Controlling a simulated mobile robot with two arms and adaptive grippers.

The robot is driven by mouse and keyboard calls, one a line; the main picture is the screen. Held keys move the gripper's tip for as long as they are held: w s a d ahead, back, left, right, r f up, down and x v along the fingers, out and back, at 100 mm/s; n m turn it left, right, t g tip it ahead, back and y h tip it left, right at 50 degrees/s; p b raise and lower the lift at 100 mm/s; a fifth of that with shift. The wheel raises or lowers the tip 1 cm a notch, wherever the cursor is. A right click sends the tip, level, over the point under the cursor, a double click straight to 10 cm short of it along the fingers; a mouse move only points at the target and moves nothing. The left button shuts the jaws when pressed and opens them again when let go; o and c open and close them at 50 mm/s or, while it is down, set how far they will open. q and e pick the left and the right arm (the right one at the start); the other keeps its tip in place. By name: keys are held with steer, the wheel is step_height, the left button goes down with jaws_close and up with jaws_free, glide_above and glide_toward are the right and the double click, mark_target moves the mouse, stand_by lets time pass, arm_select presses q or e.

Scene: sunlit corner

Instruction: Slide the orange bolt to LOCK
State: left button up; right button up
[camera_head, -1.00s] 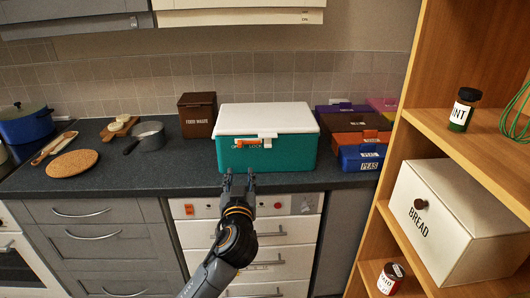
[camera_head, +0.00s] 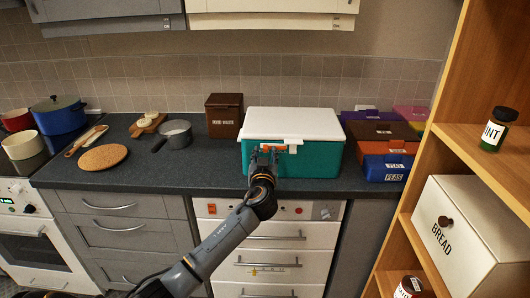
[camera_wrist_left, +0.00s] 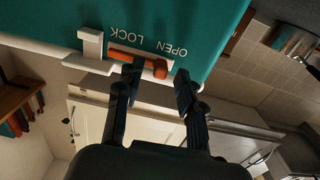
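The teal box (camera_head: 318,160) with a white lid (camera_head: 295,122) stands on the counter. The orange bolt (camera_head: 282,147) is on its front, partly hidden by my left gripper (camera_head: 263,152). In the left wrist view, upside down, the orange bolt (camera_wrist_left: 125,56) lies in a white holder, with its round knob (camera_wrist_left: 160,68) nearest the word OPEN. A white catch (camera_wrist_left: 92,45) is at the LOCK side. My left gripper (camera_wrist_left: 159,71) is open, its fingers on either side of the knob. I cannot tell whether they touch it. My right gripper is out of view.
A brown box (camera_head: 224,117) stands left of the teal box. Several coloured boxes, such as the blue one (camera_head: 385,168), stand to its right. A wooden shelf (camera_head: 480,150) with a bread bin (camera_head: 465,235) rises at the right.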

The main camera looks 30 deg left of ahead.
arm_select(q)
steer(key=shift+w+a, duration=0.1)
steer(key=c, duration=0.7)
jaws_close()
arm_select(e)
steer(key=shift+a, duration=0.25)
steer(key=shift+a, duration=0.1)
